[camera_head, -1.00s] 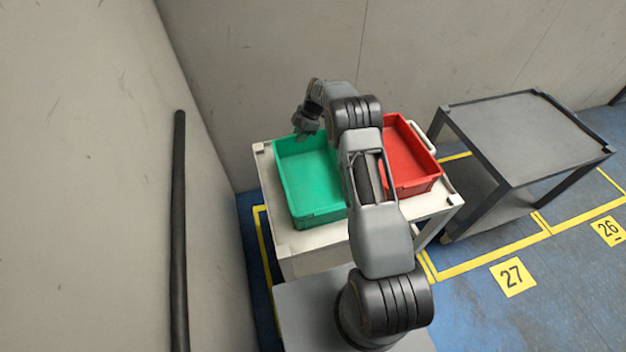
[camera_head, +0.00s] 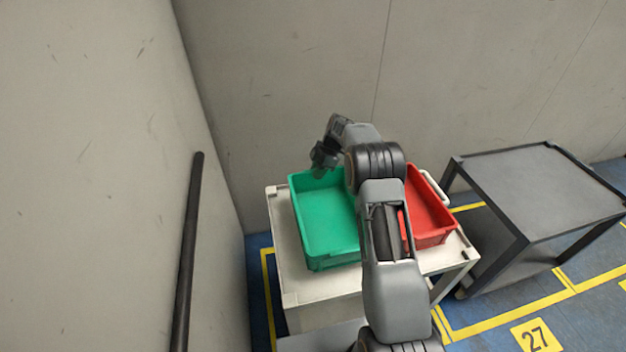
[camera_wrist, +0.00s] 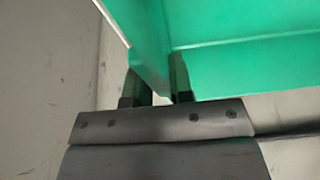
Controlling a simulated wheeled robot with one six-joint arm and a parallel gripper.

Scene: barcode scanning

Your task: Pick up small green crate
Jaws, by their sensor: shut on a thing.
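The green crate (camera_head: 328,228) is on the left side of the white cart top in the head view, and it looks empty. My gripper (camera_head: 322,168) is at its far rim. In the wrist view, the two fingers of my gripper (camera_wrist: 156,88) are shut on the wall of the green crate (camera_wrist: 230,65), one finger on each side. My arm covers part of the crate's right side. Whether the crate touches the cart top is hard to tell.
A red crate (camera_head: 428,212) stands on the right of the white cart (camera_head: 284,262), close beside my arm. A grey table (camera_head: 540,190) is to the right. The wall is close behind and a dark pole (camera_head: 188,255) is at left.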

